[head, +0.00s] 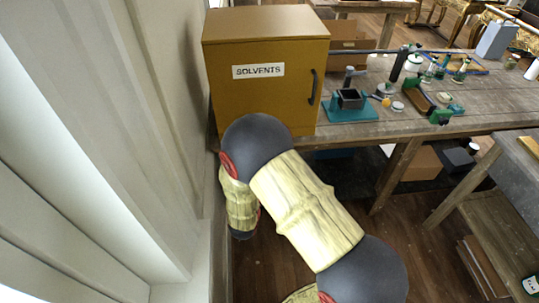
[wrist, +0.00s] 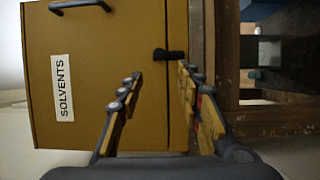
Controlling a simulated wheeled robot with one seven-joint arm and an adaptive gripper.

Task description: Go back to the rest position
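My gripper (wrist: 158,85) shows in the wrist view with its two fingers spread apart and nothing seen between them. It faces the front of the mustard-yellow cabinet labelled SOLVENTS (wrist: 115,75), which looks turned sideways there. The gap between gripper and cabinet is hard to judge. In the head view the cabinet (head: 262,105) stands on the bench at the wall end, its door looking closed. My arm bends in front of it, and my gripper cannot be made out there.
The workbench (head: 455,122) runs right from the cabinet. A teal-based tool (head: 350,105) and several bottles and small items stand on it. A pale panelled wall (head: 150,130) is close on the left. A lower grey table (head: 500,185) is at right. Some wood floor is clear.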

